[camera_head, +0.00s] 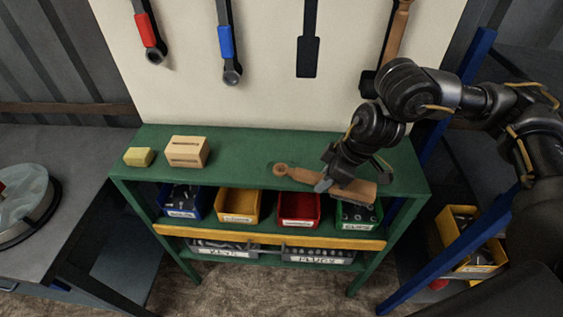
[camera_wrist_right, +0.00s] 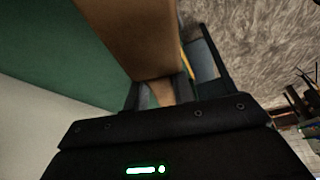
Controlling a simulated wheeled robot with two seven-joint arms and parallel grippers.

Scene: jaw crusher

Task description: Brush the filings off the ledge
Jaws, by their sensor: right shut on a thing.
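A wooden brush with a knobbed handle (camera_head: 296,175) lies along the right part of the green ledge (camera_head: 235,165), near its front edge. My right gripper (camera_head: 330,184) reaches down from the right and is shut on the brush between its knob and its broad wooden head. In the right wrist view, the brush's wooden body (camera_wrist_right: 132,38) extends away from the fingers, with the green surface at its left. I cannot tell whether the bristles touch the ledge. No filings can be made out. My left gripper is not in view.
A yellow block (camera_head: 139,157) and a tan box (camera_head: 187,151) stand on the ledge's left part. The middle is clear. Blue, yellow (camera_head: 238,205), red (camera_head: 298,208) and green bins sit below. Tools hang on the pale board (camera_head: 270,70) behind. A blue post (camera_head: 445,110) stands at right.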

